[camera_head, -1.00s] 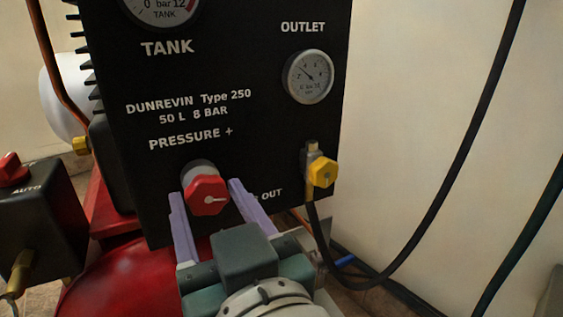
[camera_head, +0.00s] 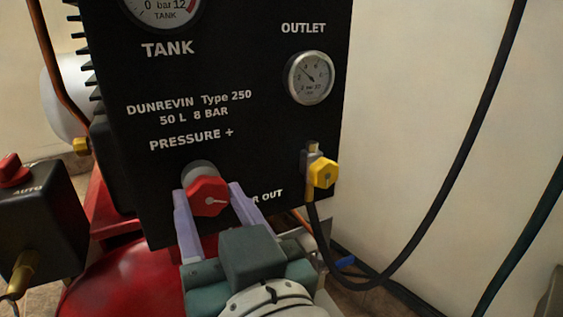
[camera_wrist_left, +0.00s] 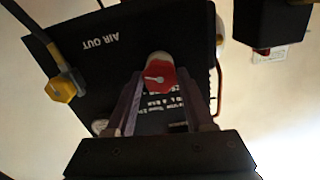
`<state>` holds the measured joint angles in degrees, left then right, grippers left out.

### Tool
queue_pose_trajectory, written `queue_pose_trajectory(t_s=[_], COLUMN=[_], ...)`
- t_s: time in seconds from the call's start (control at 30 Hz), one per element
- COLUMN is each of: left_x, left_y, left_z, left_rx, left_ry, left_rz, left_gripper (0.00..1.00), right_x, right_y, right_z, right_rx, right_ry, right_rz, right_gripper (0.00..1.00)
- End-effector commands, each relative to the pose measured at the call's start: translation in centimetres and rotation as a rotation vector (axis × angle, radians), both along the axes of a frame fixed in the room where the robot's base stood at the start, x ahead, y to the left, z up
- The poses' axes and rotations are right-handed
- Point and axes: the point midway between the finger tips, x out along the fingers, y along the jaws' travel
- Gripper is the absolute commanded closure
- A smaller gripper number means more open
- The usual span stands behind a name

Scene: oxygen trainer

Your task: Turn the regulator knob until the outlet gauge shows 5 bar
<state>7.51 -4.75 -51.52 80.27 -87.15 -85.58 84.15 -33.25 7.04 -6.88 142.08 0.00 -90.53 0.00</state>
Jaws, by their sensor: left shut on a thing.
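The red regulator knob (camera_head: 208,196) with a white pointer mark sits under the "PRESSURE +" label on the black panel (camera_head: 225,130). My left gripper (camera_head: 211,197) has its pale purple fingers on either side of the knob and is shut on it. The knob also shows between the fingers in the left wrist view (camera_wrist_left: 158,77). The outlet gauge (camera_head: 310,78) is at the panel's upper right; its needle points to the upper left, but its exact value is too small to read. My right gripper is not in view.
A yellow valve (camera_head: 322,172) with a black hose sits right of the knob. The tank gauge (camera_head: 160,8) is cut off at the top. A black box with a red switch (camera_head: 12,170) stands at the left. A red tank (camera_head: 125,280) lies below the panel.

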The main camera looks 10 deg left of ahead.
Motion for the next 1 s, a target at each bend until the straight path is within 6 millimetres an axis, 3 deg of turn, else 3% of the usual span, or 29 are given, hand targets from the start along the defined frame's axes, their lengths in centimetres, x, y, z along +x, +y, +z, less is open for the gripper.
queue_pose_trajectory(t_s=[0.6,1.0], left_x=[0.0,0.0], left_y=[0.0,0.0], left_z=[0.0,0.0], left_rx=[0.406,0.539], left_ry=[0.276,0.364], left_rz=[0.001,0.0], left_gripper=[1.0,1.0], right_x=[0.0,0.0], right_y=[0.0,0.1], right_z=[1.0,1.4], right_rx=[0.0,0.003], right_ry=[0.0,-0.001], right_rz=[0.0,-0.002], right_gripper=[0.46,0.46])
